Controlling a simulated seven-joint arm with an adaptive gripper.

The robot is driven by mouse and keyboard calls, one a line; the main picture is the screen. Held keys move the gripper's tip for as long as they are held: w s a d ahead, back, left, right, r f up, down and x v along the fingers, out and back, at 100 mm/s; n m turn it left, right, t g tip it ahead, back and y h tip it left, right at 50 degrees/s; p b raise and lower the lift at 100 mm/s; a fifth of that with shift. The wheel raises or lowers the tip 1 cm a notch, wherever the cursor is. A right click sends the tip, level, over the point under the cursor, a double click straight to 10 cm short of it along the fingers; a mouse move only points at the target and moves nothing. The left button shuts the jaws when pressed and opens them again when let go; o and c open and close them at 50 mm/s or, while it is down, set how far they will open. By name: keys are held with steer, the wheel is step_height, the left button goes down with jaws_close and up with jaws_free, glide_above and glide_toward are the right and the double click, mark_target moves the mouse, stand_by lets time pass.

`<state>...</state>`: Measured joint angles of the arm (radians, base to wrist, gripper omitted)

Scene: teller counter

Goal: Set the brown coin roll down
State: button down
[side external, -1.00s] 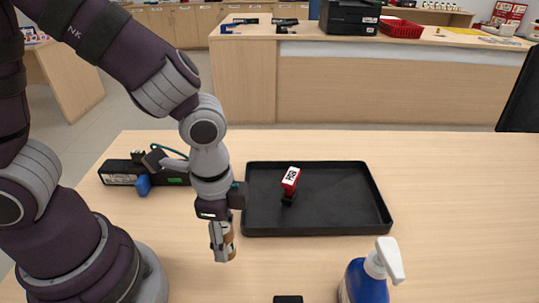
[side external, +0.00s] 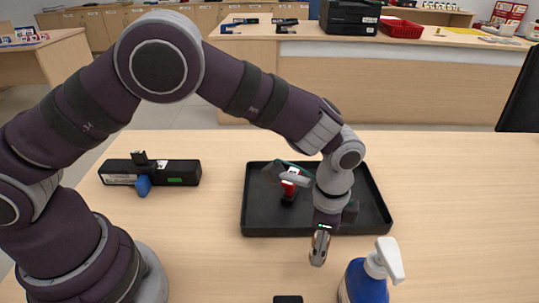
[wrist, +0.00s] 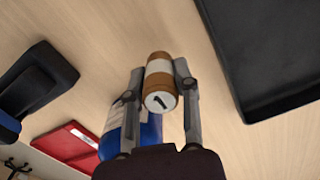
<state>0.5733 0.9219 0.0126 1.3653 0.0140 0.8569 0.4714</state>
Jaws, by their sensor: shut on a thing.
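The brown coin roll (wrist: 159,78) has a pale band and a whitish end with a dark mark. In the wrist view my gripper (wrist: 158,72) is shut on it, with a finger on each side. In the side view my gripper (side external: 318,260) is in front of the black tray's near edge, pointing down, left of the spray bottle. The roll is hard to make out there, mostly hidden by the fingers. I cannot tell its exact height above the counter (side external: 220,265).
The black tray (side external: 262,228) holds a red and white stamp (side external: 289,188), partly hidden by my wrist. A blue spray bottle (side external: 366,285) with a white trigger stands close at right. A small black object (side external: 288,299) lies at the front edge. A black device (side external: 150,172) lies back left.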

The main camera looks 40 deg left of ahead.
steer(key=shift+f, duration=0.85)
steer(key=shift+f, duration=0.1)
steer(key=c, duration=0.8)
jaws_free()
steer(key=shift+c, duration=0.2)
